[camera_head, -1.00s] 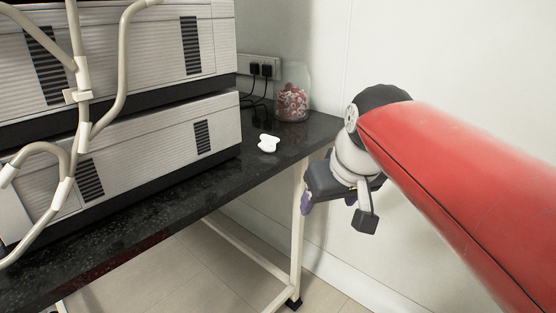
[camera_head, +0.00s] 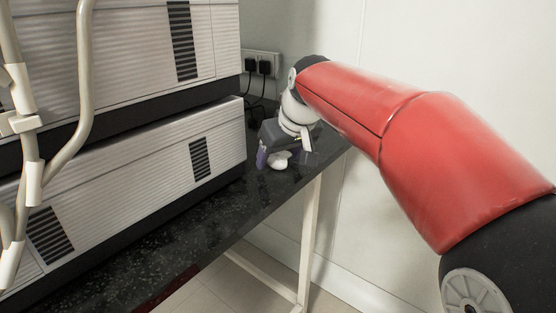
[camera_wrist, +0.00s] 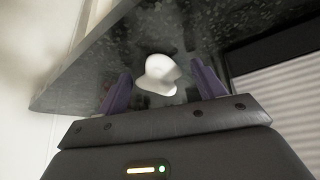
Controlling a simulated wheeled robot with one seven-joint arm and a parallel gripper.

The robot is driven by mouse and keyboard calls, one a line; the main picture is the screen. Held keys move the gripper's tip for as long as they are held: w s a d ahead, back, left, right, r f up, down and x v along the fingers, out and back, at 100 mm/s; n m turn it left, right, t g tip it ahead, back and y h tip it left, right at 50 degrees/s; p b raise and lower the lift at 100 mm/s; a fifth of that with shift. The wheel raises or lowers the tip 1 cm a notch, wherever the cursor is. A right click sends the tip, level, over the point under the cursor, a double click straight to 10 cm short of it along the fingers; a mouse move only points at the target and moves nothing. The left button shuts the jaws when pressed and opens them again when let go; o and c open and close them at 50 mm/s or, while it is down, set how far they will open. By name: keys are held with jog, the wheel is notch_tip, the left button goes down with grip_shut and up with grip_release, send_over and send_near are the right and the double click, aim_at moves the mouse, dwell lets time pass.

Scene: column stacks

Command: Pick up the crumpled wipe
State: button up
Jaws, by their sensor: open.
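The crumpled wipe (camera_head: 279,160) is a small white lump on the black speckled bench top (camera_head: 215,218). It shows below my gripper (camera_head: 275,160) in the head view, partly covered by it. In the wrist view the wipe (camera_wrist: 161,74) lies ahead of my gripper (camera_wrist: 160,88), roughly midway between the two purple fingers. The fingers are spread apart with a clear gap on either side of the wipe. Whether the fingertips touch the bench cannot be told.
Stacked white instrument units (camera_head: 150,150) stand left of the wipe. Pale tubes (camera_head: 85,80) hang in front of them. A wall socket with black plugs (camera_head: 262,66) is behind. The bench's right edge and a pale wall are close by.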

jog(key=shift+f, duration=0.1)
jog(key=c, duration=1)
jog(key=shift+c, duration=0.2)
